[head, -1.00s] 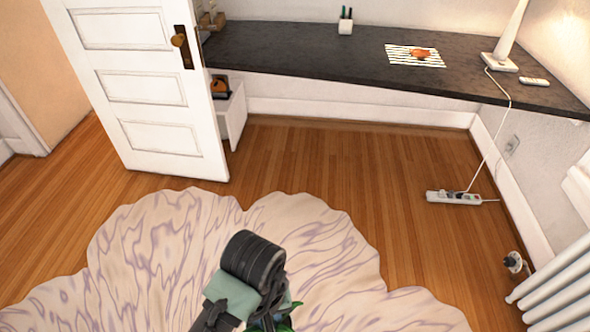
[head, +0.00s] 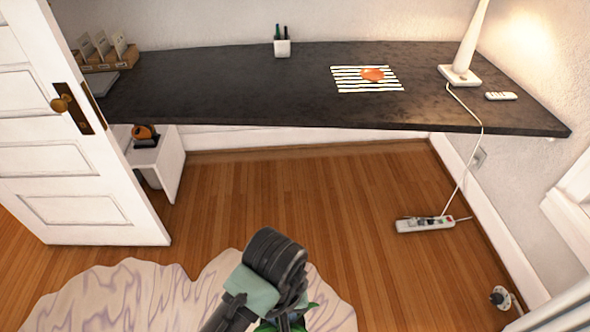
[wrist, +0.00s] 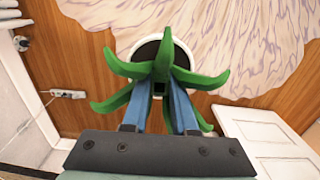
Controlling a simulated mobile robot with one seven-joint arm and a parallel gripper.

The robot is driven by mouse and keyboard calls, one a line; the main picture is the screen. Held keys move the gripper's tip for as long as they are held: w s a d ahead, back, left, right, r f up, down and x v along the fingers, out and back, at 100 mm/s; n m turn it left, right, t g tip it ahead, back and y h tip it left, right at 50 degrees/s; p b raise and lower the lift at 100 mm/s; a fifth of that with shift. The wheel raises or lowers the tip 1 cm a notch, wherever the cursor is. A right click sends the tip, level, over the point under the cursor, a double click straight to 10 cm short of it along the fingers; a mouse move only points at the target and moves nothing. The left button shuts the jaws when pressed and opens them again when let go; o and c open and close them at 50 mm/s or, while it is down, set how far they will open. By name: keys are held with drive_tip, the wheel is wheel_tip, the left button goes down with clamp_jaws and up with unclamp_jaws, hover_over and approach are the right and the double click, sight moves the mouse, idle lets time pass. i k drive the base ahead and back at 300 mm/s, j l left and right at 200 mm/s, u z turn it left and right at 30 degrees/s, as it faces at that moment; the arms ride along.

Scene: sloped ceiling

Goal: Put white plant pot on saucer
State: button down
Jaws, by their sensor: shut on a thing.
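My gripper (wrist: 159,95) is shut on the white plant pot (wrist: 187,48), with its two blue fingers reaching in among the green leaves (wrist: 125,67). Part of the white rim shows around dark soil, and the rest of the pot is hidden. In the head view, only bits of the green leaves (head: 312,306) show beyond my wrist. An orange, roundish flat thing (head: 372,74) lies on a striped mat (head: 345,78) on the dark desk (head: 230,95); it may be the saucer, but it is too small to be sure.
An open white door (head: 75,150) is at left. A power strip (head: 425,224) lies on the wooden floor. The desk's middle is clear.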

sight(371, 76)
drive_tip(key=i+z, duration=0.1)
drive_tip(key=i, duration=0.5)
drive_tip(key=i+j+z, duration=0.1)
drive_tip(key=i, duration=0.5)
